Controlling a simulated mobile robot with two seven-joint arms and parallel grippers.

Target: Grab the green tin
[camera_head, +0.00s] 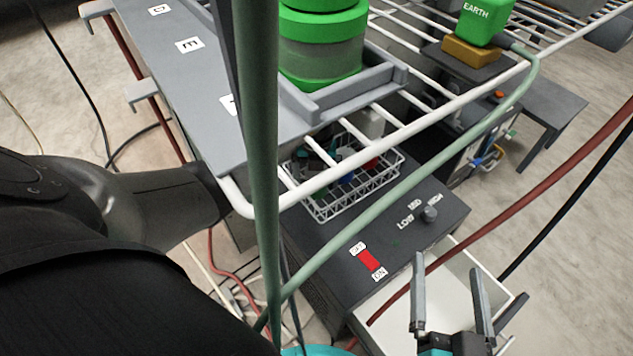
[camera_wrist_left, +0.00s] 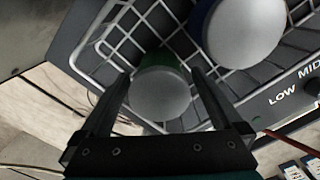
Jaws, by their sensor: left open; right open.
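The green tin (camera_wrist_left: 160,92), with a green side and a pale grey round lid, is in a white wire basket (camera_wrist_left: 82,62) in the left wrist view. My left gripper (camera_wrist_left: 160,74) is open, with one finger on each side of the tin; I cannot tell whether they touch it. In the head view my left arm passes behind a grey panel, which hides the left gripper. The basket (camera_head: 345,205) there holds several small items, and I cannot clearly pick out the tin. My right gripper (camera_head: 446,266) is open and empty at lower right.
A blue tin (camera_wrist_left: 245,30) with a pale lid is close beside the green one. The basket stands on a dark control box (camera_head: 320,240) under a white wire rack (camera_head: 375,135). A green hose (camera_head: 400,185) and post cross in front. An open white drawer (camera_head: 385,310) is near my right gripper.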

